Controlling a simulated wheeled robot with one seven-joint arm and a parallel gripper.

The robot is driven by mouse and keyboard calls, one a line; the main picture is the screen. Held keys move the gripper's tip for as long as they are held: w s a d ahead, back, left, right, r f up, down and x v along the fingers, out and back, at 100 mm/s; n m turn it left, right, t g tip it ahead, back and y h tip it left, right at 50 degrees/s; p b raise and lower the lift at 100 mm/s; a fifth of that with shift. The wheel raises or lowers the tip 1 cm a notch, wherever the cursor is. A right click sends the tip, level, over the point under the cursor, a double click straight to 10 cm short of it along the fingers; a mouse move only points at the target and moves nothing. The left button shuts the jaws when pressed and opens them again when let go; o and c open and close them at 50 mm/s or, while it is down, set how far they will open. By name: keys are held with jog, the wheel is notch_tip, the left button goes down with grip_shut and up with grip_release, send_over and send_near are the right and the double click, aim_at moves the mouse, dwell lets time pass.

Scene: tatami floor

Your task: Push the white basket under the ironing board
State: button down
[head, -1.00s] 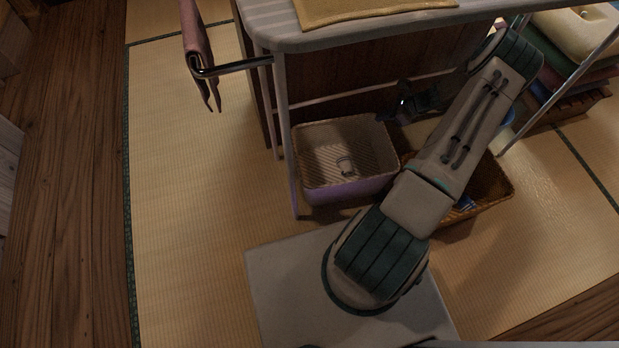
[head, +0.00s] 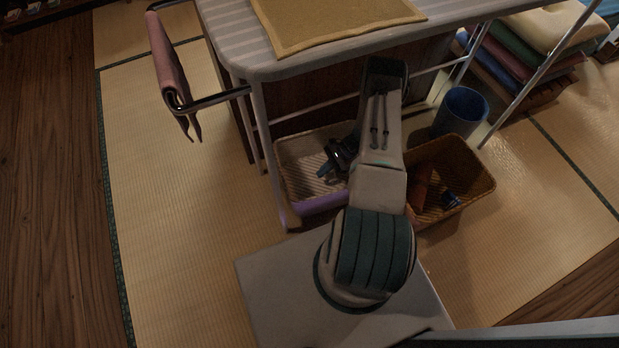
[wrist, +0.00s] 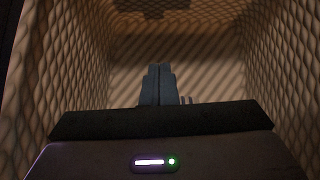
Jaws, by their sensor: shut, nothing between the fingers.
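The white basket (head: 303,184) stands on the tatami just right of the ironing board's front left leg, its front lower side tinted purple. The striped ironing board (head: 240,48) stands over and behind it. My gripper (head: 322,176) is shut and empty, reaching down at the basket's opening from above. My arm covers the basket's right part in the head view. In the wrist view my gripper's closed fingers (wrist: 158,84) point into the basket, with its woven wall (wrist: 280,70) on both sides. I cannot tell whether the fingers touch it.
A brown wicker basket (head: 470,165) stands right of the white one, with a blue bin (head: 462,108) behind it. Folded cushions (head: 520,55) are stacked at the back right. A pink cloth (head: 166,62) hangs on the board's left rail. Open tatami lies left.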

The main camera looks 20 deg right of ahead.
jog(key=b, duration=0.3)
send_near(297, 194)
jog(key=x, duration=0.4)
jog(key=shift+f, duration=0.35)
jog(key=a, duration=0.3)
jog(key=shift+a, duration=0.55)
